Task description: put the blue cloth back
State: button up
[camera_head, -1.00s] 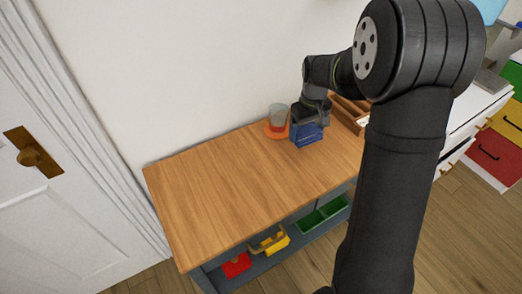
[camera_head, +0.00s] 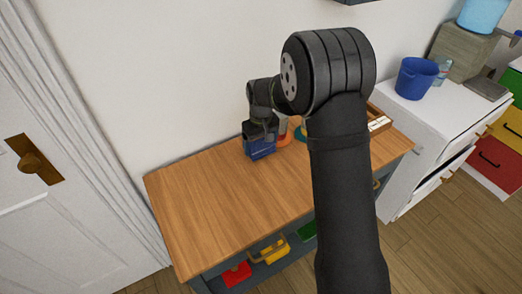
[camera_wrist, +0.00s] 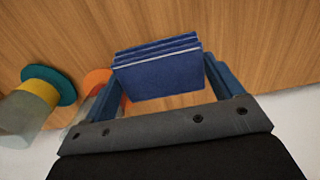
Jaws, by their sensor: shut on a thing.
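The blue cloth (camera_head: 260,150) is a folded, layered block with pale edges, seen over the wooden table top. In the wrist view the cloth (camera_wrist: 158,72) lies between my two blue fingers, a little beyond the palm. My gripper (camera_head: 261,136) is shut on it; in the wrist view the gripper (camera_wrist: 165,80) shows a finger on each side. Whether the cloth touches the table I cannot tell.
The table top (camera_head: 205,200) is clear to the left and front. An orange coaster (camera_wrist: 97,78) with a glass and a teal disc (camera_wrist: 58,82) with a yellow band stand close to the gripper. A wooden tray (camera_head: 378,120) is farther right. A blue bucket (camera_head: 415,78) sits on the white cabinet.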

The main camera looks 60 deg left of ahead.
aim_at(261, 145)
jog(key=shift+f, duration=1.8)
jog(key=shift+f, duration=0.1)
jog(key=o, duration=0.8)
notch_tip(261, 145, up, 12)
jog(key=shift+r, duration=0.15)
notch_tip(261, 145, down, 13)
jog(key=shift+d+r, duration=0.1)
jog(key=shift+r, duration=2.2)
jog(key=shift+f, duration=0.1)
